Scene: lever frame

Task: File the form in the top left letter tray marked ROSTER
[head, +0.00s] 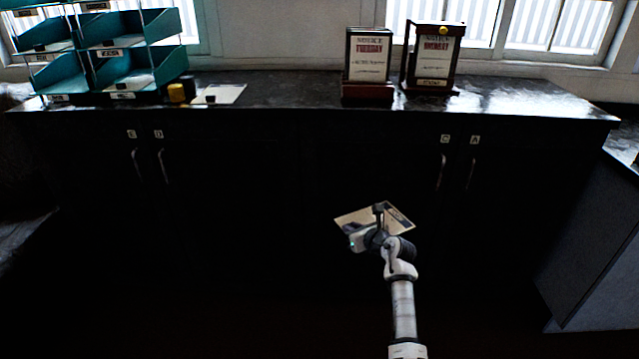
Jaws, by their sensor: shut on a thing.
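My gripper (378,211) is in the lower middle of the head view, in front of the dark cabinets and below counter height. It is shut on a flat pale sheet, the form (400,214), which has a dark printed patch. The gripper hides part of the sheet. The teal letter tray rack (160,27) stands on the counter at the far left, well away from my gripper. Its trays are in two columns with small labels on their fronts, too small to read surely. The rack's top is cut off by the frame, so I cannot pick out the ROSTER tray.
Two framed signs (369,57) (434,55) stand on the counter (290,87) farther right. The counter between is clear. Cabinet handles (136,163) face me.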

